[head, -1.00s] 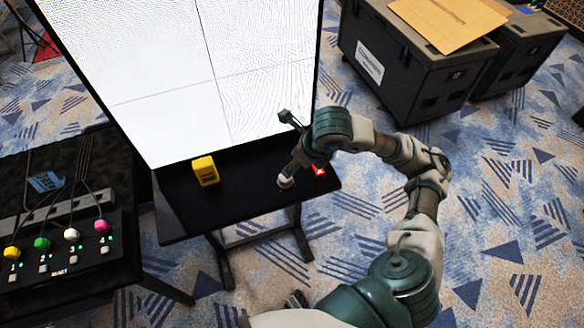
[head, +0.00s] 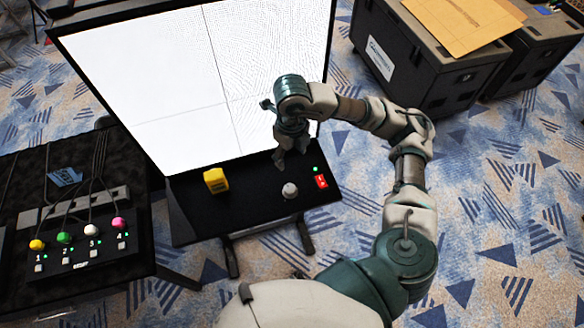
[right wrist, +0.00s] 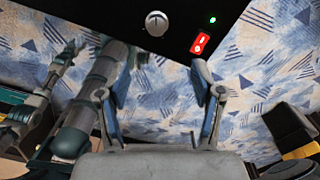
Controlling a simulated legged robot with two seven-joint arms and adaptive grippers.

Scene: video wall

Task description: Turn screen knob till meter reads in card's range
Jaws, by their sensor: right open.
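A round silver knob (head: 290,190) stands on the black shelf (head: 250,215) below the large white screen (head: 185,85). It also shows at the top of the right wrist view (right wrist: 157,23). A small yellow box (head: 216,181), perhaps the meter, stands left of the knob; its reading is not legible. My right gripper (head: 290,163) is open and empty, just behind the knob and apart from it. Its two fingers also show spread in the right wrist view (right wrist: 160,85). I cannot make out a card with a range. My left gripper is not identifiable.
A red switch-like piece (head: 321,181) and a green light (head: 315,169) sit right of the knob. A black table at left holds a panel with coloured knobs (head: 80,245) and a blue paper (head: 66,177). Black cases (head: 430,55) with a brown envelope (head: 465,20) stand at the back right.

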